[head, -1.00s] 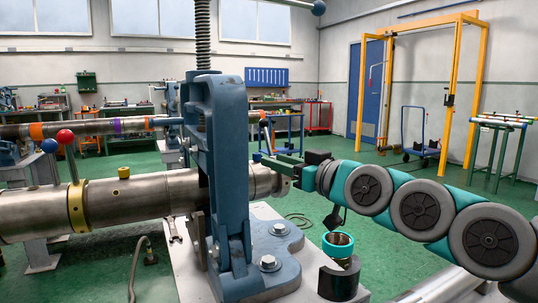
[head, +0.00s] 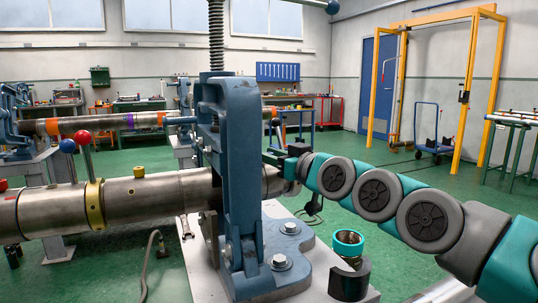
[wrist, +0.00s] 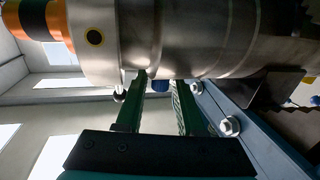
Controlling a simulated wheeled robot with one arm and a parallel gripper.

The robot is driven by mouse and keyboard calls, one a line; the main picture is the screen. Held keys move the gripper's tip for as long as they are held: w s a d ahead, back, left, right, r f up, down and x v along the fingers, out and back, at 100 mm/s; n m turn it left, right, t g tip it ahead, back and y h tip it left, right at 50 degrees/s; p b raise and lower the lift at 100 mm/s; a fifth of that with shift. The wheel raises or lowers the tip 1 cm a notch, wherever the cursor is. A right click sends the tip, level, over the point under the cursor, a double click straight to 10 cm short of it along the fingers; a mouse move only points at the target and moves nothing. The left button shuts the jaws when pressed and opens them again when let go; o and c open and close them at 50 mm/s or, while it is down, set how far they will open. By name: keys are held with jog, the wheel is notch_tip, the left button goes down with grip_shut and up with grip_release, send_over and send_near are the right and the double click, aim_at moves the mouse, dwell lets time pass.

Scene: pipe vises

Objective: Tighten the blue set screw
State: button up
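In the head view my gripper (head: 268,155) is at the right side of the blue vise frame (head: 243,180), beside the pipe's right end (head: 271,181). I cannot make out the screw there.
The steel pipe (head: 155,198) carries a yellow screw (head: 139,171) and a yellow collar (head: 95,205). A teal-rimmed cup (head: 347,243) and dark bracket (head: 349,284) sit at the bench's right edge.

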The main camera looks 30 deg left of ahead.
jog(key=shift+c, duration=0.4)
grip_shut()
